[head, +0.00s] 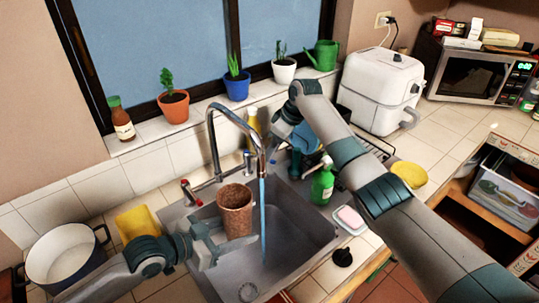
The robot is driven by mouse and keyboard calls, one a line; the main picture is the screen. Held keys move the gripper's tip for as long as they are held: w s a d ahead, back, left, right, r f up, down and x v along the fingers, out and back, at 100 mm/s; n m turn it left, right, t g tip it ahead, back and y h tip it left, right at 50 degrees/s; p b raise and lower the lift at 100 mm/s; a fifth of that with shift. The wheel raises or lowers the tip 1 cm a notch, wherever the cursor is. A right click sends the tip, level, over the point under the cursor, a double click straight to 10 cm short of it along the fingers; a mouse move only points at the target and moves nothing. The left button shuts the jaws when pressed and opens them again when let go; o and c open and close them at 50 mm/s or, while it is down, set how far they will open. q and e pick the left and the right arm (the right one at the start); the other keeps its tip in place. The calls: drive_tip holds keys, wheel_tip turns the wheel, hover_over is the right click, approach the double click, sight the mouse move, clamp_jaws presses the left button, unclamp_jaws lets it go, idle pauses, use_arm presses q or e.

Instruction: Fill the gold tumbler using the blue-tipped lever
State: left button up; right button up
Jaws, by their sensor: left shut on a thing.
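The brownish-gold tumbler (235,212) is upright over the left part of the sink. My left gripper (214,243) is shut on it low down, from the left. The faucet (212,140) is running: a blue water stream (263,220) falls just right of the tumbler into the basin, apart from its rim. A lever (248,162) stands right of the faucet base; its tip colour is hard to make out. A red-tipped lever (187,190) stands on the left.
The sink (310,225) has a drain at the bottom. A green soap bottle (322,183) and a soap dish (350,220) stand at its right edge. A yellow sponge (138,222) and white pot (65,258) are at left. Potted plants line the sill.

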drive_tip(key=shift+x, duration=1.5)
clamp_jaws()
drive_tip(key=shift+w+d+r+n+g, duration=0.1)
drive_tip(key=shift+w+d+n+g, duration=0.1)
drive_tip(key=shift+w+n, duration=0.35)
drive_tip(key=shift+w+d+n+g, duration=0.2)
drive_tip(key=shift+w+n, duration=0.1)
drive_tip(key=shift+n, duration=0.35)
drive_tip(key=shift+y, duration=0.3)
unclamp_jaws()
